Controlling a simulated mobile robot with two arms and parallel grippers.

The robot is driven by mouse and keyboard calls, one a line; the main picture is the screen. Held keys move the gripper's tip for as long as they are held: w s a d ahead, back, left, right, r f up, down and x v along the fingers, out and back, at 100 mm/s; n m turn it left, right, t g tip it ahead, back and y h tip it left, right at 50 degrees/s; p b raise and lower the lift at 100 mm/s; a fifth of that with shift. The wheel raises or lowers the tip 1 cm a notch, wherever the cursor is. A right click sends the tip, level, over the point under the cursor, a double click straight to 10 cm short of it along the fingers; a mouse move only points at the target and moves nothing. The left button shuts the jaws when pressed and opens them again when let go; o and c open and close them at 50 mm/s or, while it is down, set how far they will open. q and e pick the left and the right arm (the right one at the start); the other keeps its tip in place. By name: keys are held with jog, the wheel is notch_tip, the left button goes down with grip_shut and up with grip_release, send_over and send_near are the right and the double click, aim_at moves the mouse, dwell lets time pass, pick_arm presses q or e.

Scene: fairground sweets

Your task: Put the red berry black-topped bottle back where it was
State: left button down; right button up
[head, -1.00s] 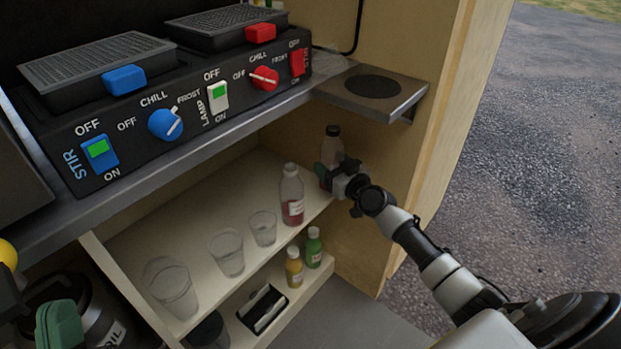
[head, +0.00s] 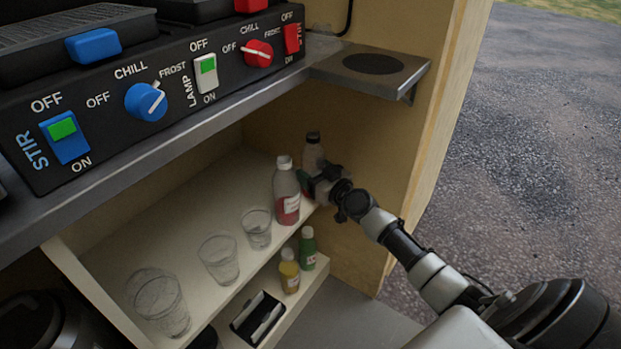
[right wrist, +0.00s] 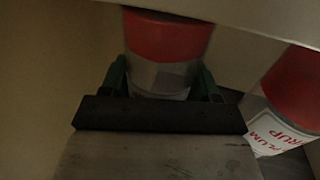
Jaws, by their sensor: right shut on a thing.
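The black-topped bottle (head: 313,153) is at the right end of the open shelf (head: 215,290), close to the side wall. My right gripper (head: 310,182) is shut on its lower part, which hides much of it in the head view. In the right wrist view the held bottle (right wrist: 165,40), with red contents and a pale label, sits between the green fingers. I cannot tell whether its base touches the shelf. My left gripper is out of view.
A white-capped red bottle (head: 287,190), its label reading plum syrup in the right wrist view (right wrist: 285,110), stands just left of the held bottle. Clear cups (head: 219,258) line the shelf. Yellow (head: 289,272) and green (head: 307,248) bottles stand on a lower ledge. The counter overhangs above.

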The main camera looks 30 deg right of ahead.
jog(key=o, duration=1)
